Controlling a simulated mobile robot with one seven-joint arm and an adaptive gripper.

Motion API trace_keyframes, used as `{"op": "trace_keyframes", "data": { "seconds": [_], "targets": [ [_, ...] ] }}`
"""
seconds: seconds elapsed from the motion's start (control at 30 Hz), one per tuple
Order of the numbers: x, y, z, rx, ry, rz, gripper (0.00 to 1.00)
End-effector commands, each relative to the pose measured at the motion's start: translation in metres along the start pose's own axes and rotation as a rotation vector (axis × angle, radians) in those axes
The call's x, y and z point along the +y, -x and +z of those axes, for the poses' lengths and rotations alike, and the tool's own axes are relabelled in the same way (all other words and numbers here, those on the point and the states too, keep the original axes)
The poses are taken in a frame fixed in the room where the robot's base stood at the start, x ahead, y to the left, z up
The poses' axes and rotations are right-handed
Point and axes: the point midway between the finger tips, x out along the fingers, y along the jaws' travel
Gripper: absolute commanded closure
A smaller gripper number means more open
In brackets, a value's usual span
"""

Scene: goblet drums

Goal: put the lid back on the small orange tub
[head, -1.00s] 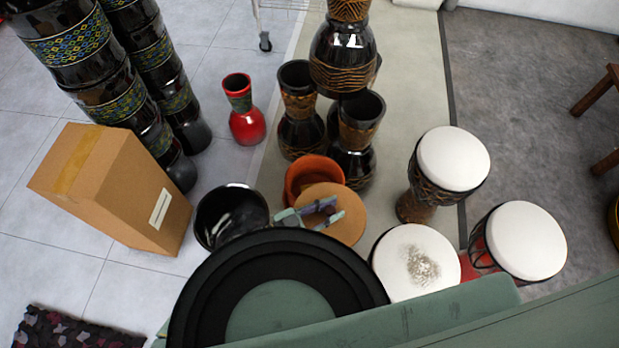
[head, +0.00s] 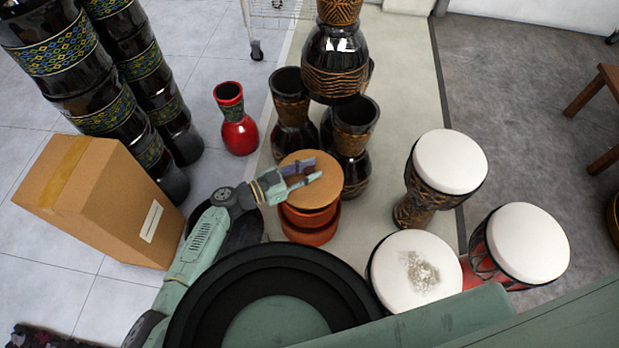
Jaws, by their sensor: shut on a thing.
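The lid (head: 308,193) is a round tan disc in the middle of the head view. My gripper (head: 311,170) reaches over it from the left and is shut on it; its fingers lie across the top, and what they pinch is hard to see. The small orange tub (head: 310,237) is directly below the lid in the picture. Orange-red sides show under the lid's near edge, and the tub's opening is hidden. I cannot tell whether the lid touches the rim or hangs above it.
Dark goblet drums (head: 352,150) stand close behind the lid. A red vase (head: 239,137) is at the back left, a cardboard box (head: 95,200) at the left. White-topped drums (head: 450,162) stand at the right. Grey floor (head: 520,110) is open at the upper right.

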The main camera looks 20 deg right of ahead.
Motion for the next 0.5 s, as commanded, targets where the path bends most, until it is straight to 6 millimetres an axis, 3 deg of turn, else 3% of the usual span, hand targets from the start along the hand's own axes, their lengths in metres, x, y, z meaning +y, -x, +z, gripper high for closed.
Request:
{"op": "trace_keyframes", "data": {
  "seconds": [0.03, 0.2, 0.5],
  "targets": [
    [0.002, -0.001, 0.014, 0.001, 0.005, -0.001, 1.00],
    [0.002, -0.002, 0.033, 0.001, 0.004, 0.001, 1.00],
    [0.003, -0.001, 0.034, 0.000, 0.002, 0.002, 1.00]
  ]
}}
